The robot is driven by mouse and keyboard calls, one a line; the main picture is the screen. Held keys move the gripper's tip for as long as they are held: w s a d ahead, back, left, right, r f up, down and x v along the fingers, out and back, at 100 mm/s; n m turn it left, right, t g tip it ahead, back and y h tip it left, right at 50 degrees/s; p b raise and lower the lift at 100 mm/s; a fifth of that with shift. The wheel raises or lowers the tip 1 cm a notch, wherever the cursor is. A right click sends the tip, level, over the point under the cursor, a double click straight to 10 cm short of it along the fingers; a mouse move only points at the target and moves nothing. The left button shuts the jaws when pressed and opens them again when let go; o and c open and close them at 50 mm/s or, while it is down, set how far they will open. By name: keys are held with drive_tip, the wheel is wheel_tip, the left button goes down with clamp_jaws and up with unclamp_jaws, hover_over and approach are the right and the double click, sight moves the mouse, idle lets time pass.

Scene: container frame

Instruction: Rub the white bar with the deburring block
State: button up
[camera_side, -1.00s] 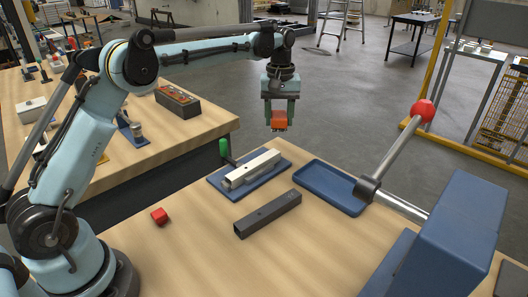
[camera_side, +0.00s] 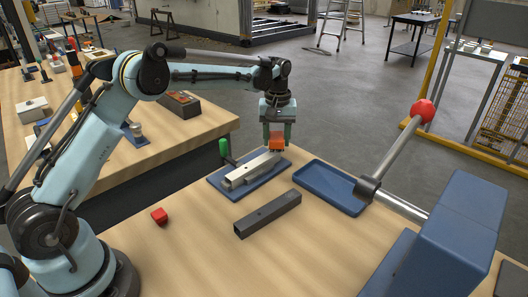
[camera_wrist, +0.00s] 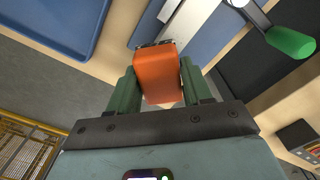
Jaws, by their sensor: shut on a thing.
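The white bar (camera_side: 250,170) lies on a blue fixture plate (camera_side: 222,183) with a green-handled clamp (camera_side: 224,148) beside it. My gripper (camera_side: 277,143) is shut on the orange deburring block (camera_side: 277,139) at the far end of the bar. The block (camera_wrist: 161,74) fills the space between my green fingers in the wrist view. Whether the block touches the bar cannot be told.
A dark square tube (camera_side: 268,214) lies in front of the plate. An empty blue tray (camera_side: 330,187) is to the right. A large blue machine with a red-knobbed lever (camera_side: 422,110) stands at right. The front middle of the table is clear.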

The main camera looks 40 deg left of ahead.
sight(267, 156)
drive_tip(key=shift+f, duration=0.85)
drive_tip(key=shift+s, duration=0.8)
drive_tip(key=shift+c, duration=0.9)
drive_tip(key=shift+s, duration=1.15)
drive_tip(key=shift+w, duration=1.8)
drive_tip(key=shift+w+r, duration=0.15)
drive_tip(key=shift+w, duration=0.1)
drive_tip(key=shift+s+r, duration=0.1)
drive_tip(key=shift+r, duration=3.9)
